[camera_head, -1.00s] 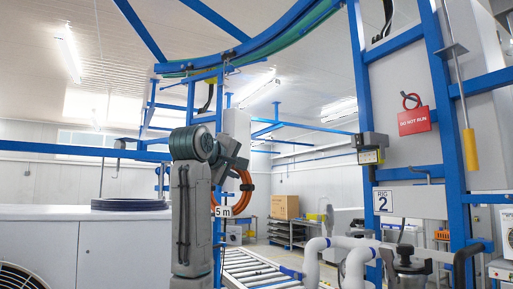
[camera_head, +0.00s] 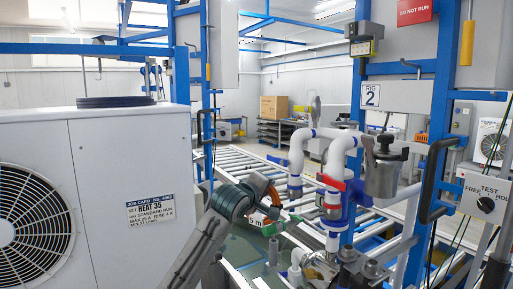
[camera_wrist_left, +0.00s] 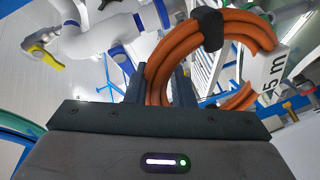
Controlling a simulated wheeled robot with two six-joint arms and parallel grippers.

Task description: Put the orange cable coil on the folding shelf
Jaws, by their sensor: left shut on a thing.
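The orange cable coil (camera_head: 263,182) is in my left gripper (camera_head: 256,200), low in the middle of the head view, partly hidden by the wrist. In the left wrist view, the fingers of the left gripper (camera_wrist_left: 160,78) are closed around one side of the coil (camera_wrist_left: 184,42). A dark tie wraps the coil's top, and a white "5 m" tag (camera_wrist_left: 275,72) hangs at its right. The coil is held in the air, in front of the roller conveyor and left of the pipes. I cannot make out the folding shelf in either view. My right gripper is not in view.
White pipes with blue collars (camera_head: 333,170) and a metal pot (camera_head: 383,172) stand close right of the coil. A white fan unit (camera_head: 110,190) fills the left. A roller conveyor (camera_head: 245,165) runs behind.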

